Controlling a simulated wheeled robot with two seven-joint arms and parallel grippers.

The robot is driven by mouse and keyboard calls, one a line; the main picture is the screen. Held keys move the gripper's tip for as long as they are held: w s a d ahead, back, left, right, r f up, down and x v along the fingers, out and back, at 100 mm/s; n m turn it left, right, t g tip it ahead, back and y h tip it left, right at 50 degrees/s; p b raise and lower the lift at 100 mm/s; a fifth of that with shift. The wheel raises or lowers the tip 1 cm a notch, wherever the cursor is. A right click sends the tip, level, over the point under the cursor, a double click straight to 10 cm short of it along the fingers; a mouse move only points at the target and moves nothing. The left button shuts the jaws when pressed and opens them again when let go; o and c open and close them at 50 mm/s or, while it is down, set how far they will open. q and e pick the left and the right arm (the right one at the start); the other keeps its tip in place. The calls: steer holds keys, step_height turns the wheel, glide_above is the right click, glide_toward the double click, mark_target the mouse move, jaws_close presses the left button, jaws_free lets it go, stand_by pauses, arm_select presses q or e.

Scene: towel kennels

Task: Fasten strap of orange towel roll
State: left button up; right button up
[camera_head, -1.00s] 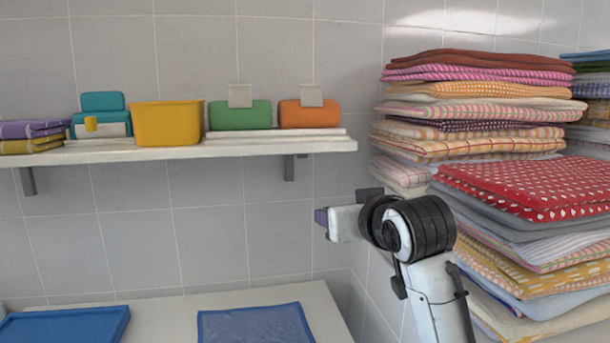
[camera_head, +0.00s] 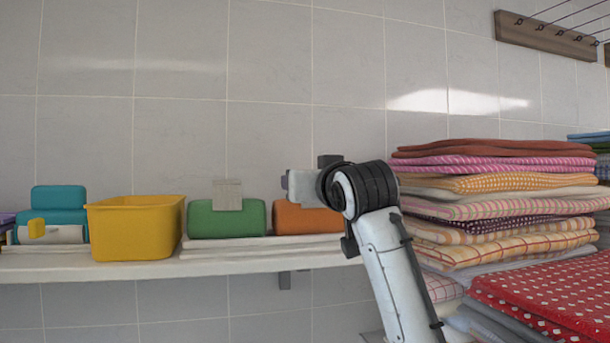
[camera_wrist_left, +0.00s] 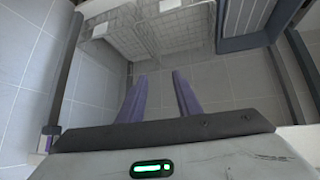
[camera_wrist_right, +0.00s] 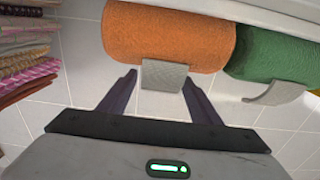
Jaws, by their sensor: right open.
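The orange towel roll (camera_head: 299,220) lies on the wall shelf, right of the green roll, partly hidden behind my right gripper (camera_head: 286,181) in the head view. The right wrist view shows the orange roll (camera_wrist_right: 165,38) close up. Its grey strap (camera_wrist_right: 166,76) sticks out from the roll as a loose flap. My right gripper (camera_wrist_right: 160,78) is open, with its fingertips on either side of the flap; I cannot tell whether they touch it. My left gripper (camera_wrist_left: 159,75) is open and empty, away from the shelf, and out of the head view.
The green roll (camera_head: 240,221) with its grey strap (camera_head: 227,195) sits just left of the orange roll. A yellow bin (camera_head: 135,228) and teal rolls (camera_head: 60,205) stand farther left on the white shelf (camera_head: 100,265). Tall stacks of folded towels (camera_head: 500,212) stand at the right.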

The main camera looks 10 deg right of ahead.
steer(key=w, duration=0.2)
steer(key=shift+w+p, duration=0.3)
steer(key=shift+w, duration=0.2)
steer(key=c, duration=1.1)
steer(key=shift+w+f+g, duration=0.25)
steer(key=shift+f+g, duration=0.1)
steer(key=shift+g, duration=0.45)
steer(key=shift+w+a+f+g, duration=0.1)
steer(key=shift+w+f+g, duration=0.1)
steer(key=shift+f+g, duration=0.4)
steer(key=shift+w+f+g, duration=0.15)
steer(key=shift+f+g, duration=0.2)
steer(key=shift+g, duration=0.45)
arm_select(q)
steer(key=shift+w+r, duration=0.3)
steer(key=shift+r, duration=0.4)
arm_select(e)
steer(key=o, duration=1.1)
